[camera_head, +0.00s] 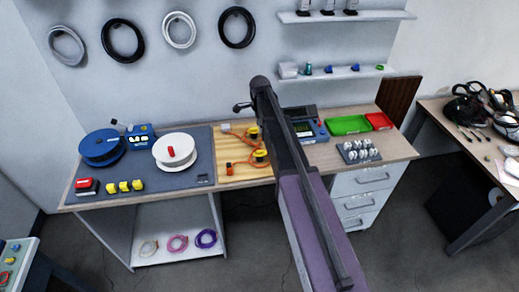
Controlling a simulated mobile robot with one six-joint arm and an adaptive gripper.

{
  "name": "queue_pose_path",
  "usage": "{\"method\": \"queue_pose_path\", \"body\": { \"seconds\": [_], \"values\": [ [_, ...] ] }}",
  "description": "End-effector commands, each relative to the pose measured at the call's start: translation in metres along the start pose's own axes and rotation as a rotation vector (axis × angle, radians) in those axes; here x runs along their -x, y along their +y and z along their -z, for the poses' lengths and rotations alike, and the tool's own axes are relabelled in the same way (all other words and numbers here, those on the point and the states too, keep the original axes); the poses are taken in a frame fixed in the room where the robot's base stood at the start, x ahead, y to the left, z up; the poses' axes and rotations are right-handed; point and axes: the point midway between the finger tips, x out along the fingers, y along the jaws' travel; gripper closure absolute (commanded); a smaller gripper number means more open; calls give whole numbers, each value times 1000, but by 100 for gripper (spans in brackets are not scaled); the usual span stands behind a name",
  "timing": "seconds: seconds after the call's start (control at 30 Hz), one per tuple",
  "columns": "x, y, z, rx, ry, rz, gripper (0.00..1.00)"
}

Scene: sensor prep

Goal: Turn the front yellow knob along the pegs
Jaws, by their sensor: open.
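The wooden board (228,168) lies on the workbench, with an orange cable across it. Two yellow knobs with dark parts stand on the board's right side. The front yellow knob (260,155) is nearer me, close to the left edge of my arm; the rear yellow knob (252,132) is behind it. The pegs are too small to make out. My gripper (237,107) shows as a small dark shape left of my arm's upper end, open and apart from the knobs. My arm hides part of the bench right of the board.
Left of the board, a grey mat (140,183) carries a blue spool (102,148), a white spool (175,151) and several yellow blocks. To the right are a blue instrument (310,126), a green tray (348,125), a red tray (379,121) and a rack (359,151).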

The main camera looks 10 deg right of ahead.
Motion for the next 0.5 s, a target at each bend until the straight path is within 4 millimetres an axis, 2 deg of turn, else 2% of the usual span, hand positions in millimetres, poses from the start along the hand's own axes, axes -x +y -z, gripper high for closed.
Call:
{"method": "queue_pose_path", "body": {
  "seconds": [0.27, 0.5],
  "values": [
    [-4, 0, 0, 1, 0, 0, 43],
    [-17, 0, 0, 2, 0, 0, 43]
  ]
}}
